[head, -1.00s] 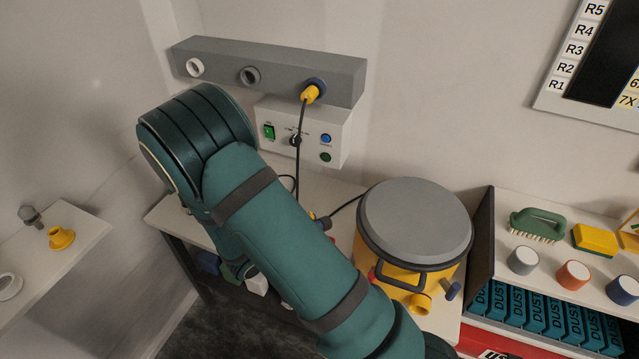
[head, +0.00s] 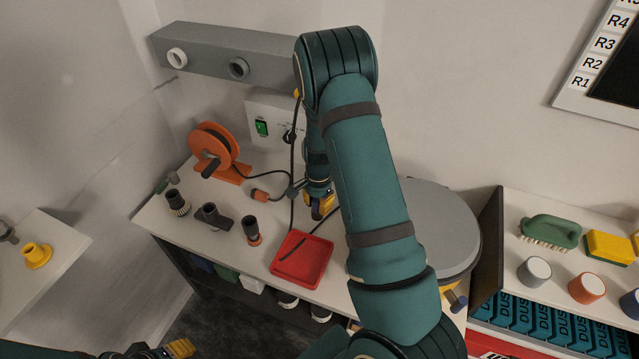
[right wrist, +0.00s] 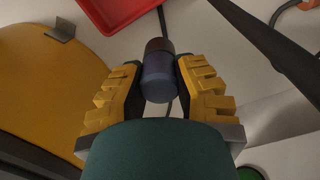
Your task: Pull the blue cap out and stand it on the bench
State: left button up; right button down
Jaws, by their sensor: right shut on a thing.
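In the right wrist view a short dark blue cylinder with a darker brownish band, which looks like the blue cap (right wrist: 158,82), sits between the yellow fingers of my right gripper (right wrist: 158,68). The gripper is shut on it. In the head view my right gripper (head: 318,207) points down just above the bench (head: 215,250), behind the red tray. The cap is not clear there, and I cannot tell whether it is free of anything below it. My left gripper (head: 170,350) is cut off at the bottom edge; its opening is unclear.
A red tray (head: 302,260) lies in front of the right gripper. Several dark nozzles (head: 212,218) and an orange reel (head: 213,145) stand to the left. A thin black cable (head: 292,140) hangs close by. A grey-lidded drum (head: 440,225) stands at right, partly behind my arm.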

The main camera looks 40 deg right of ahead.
jog(key=d+f+b, duration=0.1)
jog(key=w+d+f+m+b, duration=0.1)
jog(key=f+b, duration=0.1)
jog(key=w+f+m+b, duration=0.1)
jog(key=shift+w+d+f+b, duration=0.25)
jog(key=shift+d+f+b, duration=0.15)
jog(key=shift+f+b, duration=0.6)
jog(key=shift+f, duration=0.15)
jog(key=shift+f, duration=0.25)
jog(key=c, duration=0.8)
grip_release()
jog(key=shift+o, duration=0.2)
notch_tip(320, 180, up, 12)
